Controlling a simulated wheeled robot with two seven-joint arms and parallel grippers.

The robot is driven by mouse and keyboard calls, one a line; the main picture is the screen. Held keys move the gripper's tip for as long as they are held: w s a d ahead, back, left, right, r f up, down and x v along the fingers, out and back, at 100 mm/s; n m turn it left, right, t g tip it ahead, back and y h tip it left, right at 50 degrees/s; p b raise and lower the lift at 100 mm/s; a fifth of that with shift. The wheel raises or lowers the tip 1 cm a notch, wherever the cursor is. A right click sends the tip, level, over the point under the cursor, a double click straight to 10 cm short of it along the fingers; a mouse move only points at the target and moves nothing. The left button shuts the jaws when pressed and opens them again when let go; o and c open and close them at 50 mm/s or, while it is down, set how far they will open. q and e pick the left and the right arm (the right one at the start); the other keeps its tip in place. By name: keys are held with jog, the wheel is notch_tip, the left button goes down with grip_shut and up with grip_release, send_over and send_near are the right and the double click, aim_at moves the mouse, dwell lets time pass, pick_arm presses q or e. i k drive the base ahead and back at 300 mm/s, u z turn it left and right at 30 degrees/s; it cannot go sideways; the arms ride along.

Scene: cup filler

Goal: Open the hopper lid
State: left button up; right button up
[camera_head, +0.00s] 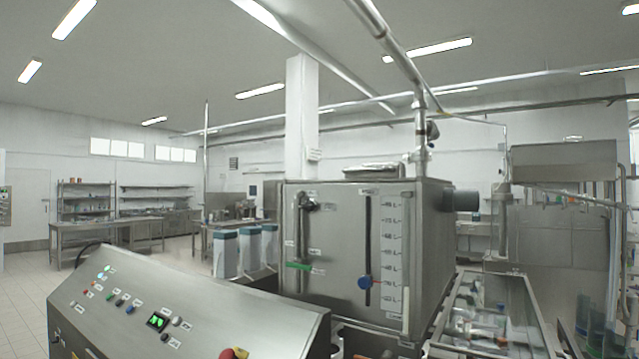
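A large steel tank (340,250), likely the hopper, stands right of centre with a level scale on its front face. A flat metal lid (374,172) lies on its top and looks shut; the top is seen nearly edge-on, so any gap is hard to tell. The front face carries a green handle (299,266) and a blue knob (366,283). Neither of my grippers shows in the head view.
A sloped control panel (215,310) with buttons, a small screen and a red-yellow stop button fills the lower left. A clear-walled bin (490,310) stands right of the tank. Pipes (420,130) run above it. Tables stand behind.

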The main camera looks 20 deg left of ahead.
aim_at(364, 174)
jog(key=u, duration=0.2)
jog(key=k, duration=0.3)
jog(key=u, duration=0.7)
jog(key=i, duration=1.25)
jog(key=z, duration=0.75)
